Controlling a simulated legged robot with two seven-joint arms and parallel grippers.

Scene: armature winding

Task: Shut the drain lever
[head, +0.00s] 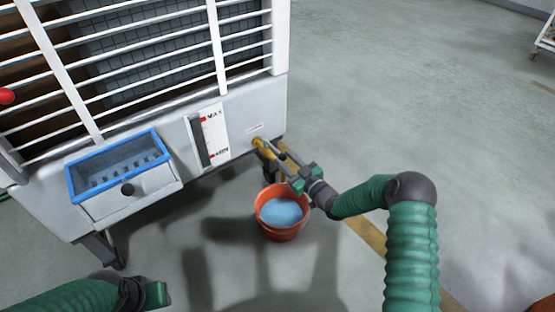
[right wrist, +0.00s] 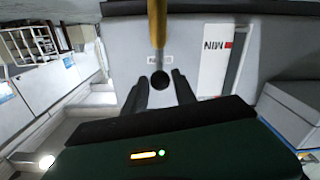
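The yellow drain lever (right wrist: 157,30) comes down from the top of the right wrist view and ends in a dark round knob (right wrist: 159,80). In the head view the brass-yellow drain fitting (head: 258,142) sits at the lower right corner of the grey machine. My right gripper (right wrist: 160,88) is open, its two dark fingers on either side of the knob, with gaps visible. In the head view the right gripper (head: 272,149) reaches the fitting and partly hides it. My left gripper (head: 157,294) is low at the left, away from the machine; its fingers are not clear.
An orange bucket (head: 269,228) holding blue water stands on the floor below the drain.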

